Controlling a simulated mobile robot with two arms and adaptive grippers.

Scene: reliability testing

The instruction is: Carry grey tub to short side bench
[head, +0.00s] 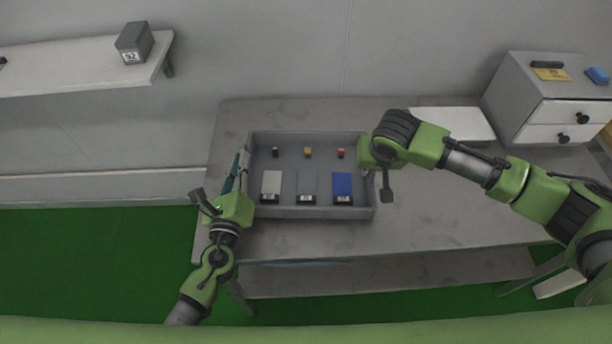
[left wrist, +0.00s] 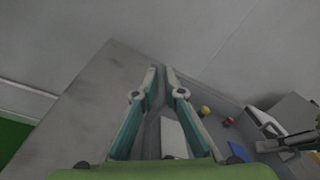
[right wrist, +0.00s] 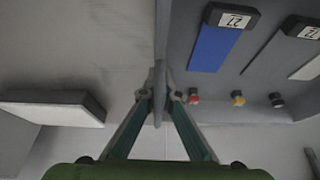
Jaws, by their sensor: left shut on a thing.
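The grey tub (head: 310,213) rests on the grey table and holds several small parts and labelled pieces. My left gripper (head: 241,163) is at the tub's left wall; in the left wrist view its fingers (left wrist: 160,70) are shut on that wall. My right gripper is at the right wall, its fingertips hidden in the head view. In the right wrist view its fingers (right wrist: 161,97) stand on either side of the wall (right wrist: 160,45) with a small gap showing. A pale bench (head: 85,70) at the upper left may be the side bench; I cannot tell for sure.
The table (head: 440,225) has bare room right of the tub. A white flat panel (head: 452,122) and a grey drawer unit (head: 520,95) stand at its back right. A grey box (head: 134,43) labelled 92 sits near the bench's right end. Green floor lies between.

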